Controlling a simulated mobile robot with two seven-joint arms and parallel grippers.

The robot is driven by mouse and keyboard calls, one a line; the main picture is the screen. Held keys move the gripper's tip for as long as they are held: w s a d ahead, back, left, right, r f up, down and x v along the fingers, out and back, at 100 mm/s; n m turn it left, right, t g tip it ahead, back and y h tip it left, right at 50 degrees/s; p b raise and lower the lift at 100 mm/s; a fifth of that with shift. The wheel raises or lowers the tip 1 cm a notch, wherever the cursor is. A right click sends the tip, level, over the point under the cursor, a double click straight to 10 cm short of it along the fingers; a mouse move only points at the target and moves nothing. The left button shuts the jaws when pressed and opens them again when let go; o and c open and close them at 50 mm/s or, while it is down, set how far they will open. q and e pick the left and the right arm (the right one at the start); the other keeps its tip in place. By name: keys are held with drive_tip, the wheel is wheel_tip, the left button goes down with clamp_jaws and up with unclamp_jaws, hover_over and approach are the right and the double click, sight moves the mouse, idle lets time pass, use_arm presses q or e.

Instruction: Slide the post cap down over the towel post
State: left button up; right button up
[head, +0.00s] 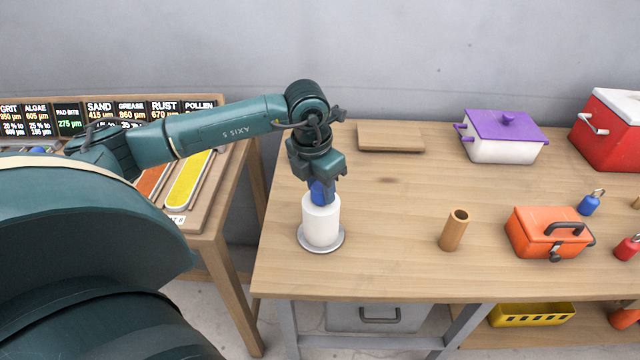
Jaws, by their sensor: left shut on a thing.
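My left gripper (321,183) comes in from the left and points down at the left part of the wooden workbench. It is shut on a small blue piece that looks like the post cap (321,194). Directly below stands a white, upright roll (321,222) on a round grey base (340,238). The towel post itself is hidden inside the roll and behind the cap and gripper. The blue cap is at the roll's top; I cannot tell whether it is around the post or only above it. My right gripper is not in view.
On the workbench (380,265) are a wooden board (391,138), a brown open tube (453,230), a purple-lidded white pot (503,150), an orange toolbox (540,237), a red cooler (605,130) and a blue padlock (589,204). The bench between roll and tube is clear.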

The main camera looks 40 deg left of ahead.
use_arm(q)
drive_tip(key=shift+f, duration=0.25)
drive_tip(key=o, duration=1)
drive_tip(key=shift+o, duration=0.2)
